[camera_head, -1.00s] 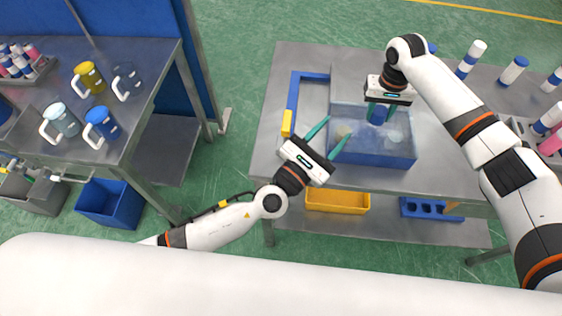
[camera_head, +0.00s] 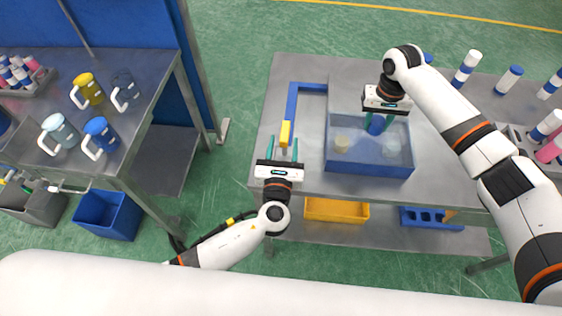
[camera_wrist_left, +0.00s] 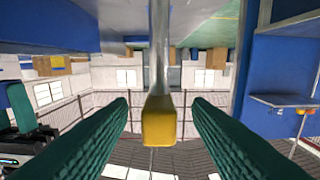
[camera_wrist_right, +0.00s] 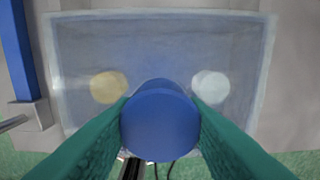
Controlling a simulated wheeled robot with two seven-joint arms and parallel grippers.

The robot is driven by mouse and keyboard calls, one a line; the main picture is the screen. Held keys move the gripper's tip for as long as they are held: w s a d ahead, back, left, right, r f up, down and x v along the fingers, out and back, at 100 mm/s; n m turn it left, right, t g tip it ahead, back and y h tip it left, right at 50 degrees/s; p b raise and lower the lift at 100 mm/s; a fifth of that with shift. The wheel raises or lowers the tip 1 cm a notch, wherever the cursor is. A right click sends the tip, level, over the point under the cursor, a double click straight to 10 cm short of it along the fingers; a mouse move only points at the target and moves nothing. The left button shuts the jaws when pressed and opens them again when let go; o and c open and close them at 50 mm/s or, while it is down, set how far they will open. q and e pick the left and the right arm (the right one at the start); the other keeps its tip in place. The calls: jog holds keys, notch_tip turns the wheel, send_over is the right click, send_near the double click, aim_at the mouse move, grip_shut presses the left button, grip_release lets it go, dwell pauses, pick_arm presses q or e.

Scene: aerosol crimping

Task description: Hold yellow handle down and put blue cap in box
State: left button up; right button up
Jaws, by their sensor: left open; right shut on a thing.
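The yellow handle (camera_head: 285,133) is at the near end of a blue bar device on the table. In the left wrist view the yellow handle (camera_wrist_left: 159,122) sits between the fingers, apart from both. My left gripper (camera_head: 281,148) is open around the handle's near end. The blue cap (camera_head: 376,124) is held in my right gripper (camera_head: 376,118), above the box. In the right wrist view the blue cap (camera_wrist_right: 160,122) is between the green fingers. The box (camera_head: 368,168) is blue with clear walls and holds a yellowish cap (camera_head: 342,143) and a whitish one (camera_head: 391,149).
The blue bar (camera_head: 291,102) runs behind the handle, left of the box. White bottles with blue bands (camera_head: 466,68) stand at the back right. A side table at left holds several mugs (camera_head: 101,134). Yellow (camera_head: 336,210) and blue bins sit on the lower shelf.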

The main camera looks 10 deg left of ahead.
aim_at(285, 135)
pick_arm(q)
jog(key=shift+w, duration=1.95)
jog(key=shift+c, duration=0.4)
grip_shut()
